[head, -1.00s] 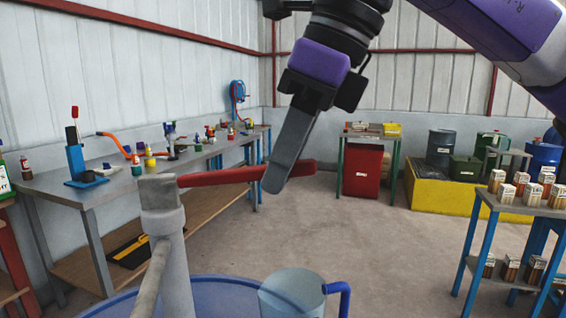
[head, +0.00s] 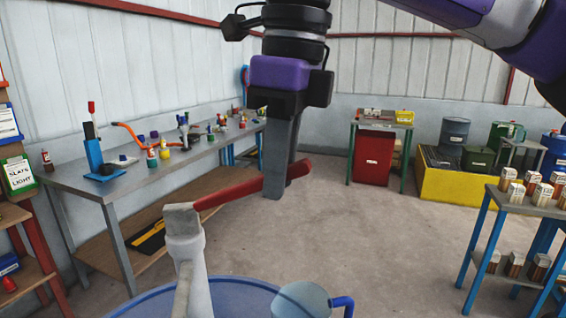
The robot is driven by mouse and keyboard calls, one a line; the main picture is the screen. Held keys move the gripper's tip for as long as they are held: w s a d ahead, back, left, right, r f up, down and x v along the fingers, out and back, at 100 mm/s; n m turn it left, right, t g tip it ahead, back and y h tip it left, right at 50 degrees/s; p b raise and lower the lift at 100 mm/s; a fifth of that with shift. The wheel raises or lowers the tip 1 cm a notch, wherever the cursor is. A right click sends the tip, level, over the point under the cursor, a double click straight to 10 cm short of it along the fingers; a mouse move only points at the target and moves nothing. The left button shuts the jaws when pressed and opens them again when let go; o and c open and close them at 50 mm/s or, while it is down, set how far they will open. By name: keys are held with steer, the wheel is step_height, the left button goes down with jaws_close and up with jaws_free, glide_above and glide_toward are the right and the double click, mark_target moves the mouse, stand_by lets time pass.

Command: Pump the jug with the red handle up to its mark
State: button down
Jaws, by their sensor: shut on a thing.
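The red pump handle (head: 232,190) slopes up to the right from the grey pump head (head: 184,222). My gripper (head: 282,184) is shut on the handle near its free end, with the fingers pointing down on either side of it. The pump stands over a blue drum (head: 240,292) at the bottom of the head view. A pale translucent jug (head: 301,302) with a blue handle (head: 343,302) sits at the bottom edge, to the right of the pump. Most of the jug is cut off, so its mark and liquid level are not visible.
A workbench (head: 75,188) with bottles and tools runs along the left wall. A blue-legged table (head: 530,210) with small cartons stands at right. A yellow bunded platform (head: 460,192) and a red bin (head: 372,158) are at the back. The middle floor is clear.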

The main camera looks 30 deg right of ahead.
steer(key=shift+r, duration=0.1)
steer(key=c, duration=1.3)
jaws_free()
steer(key=r, duration=0.7)
steer(key=shift+s+d+r+p, duration=0.25)
steer(key=shift+s+r+p, duration=0.05)
steer(key=shift+r, duration=0.05)
steer(key=shift+s, duration=0.1)
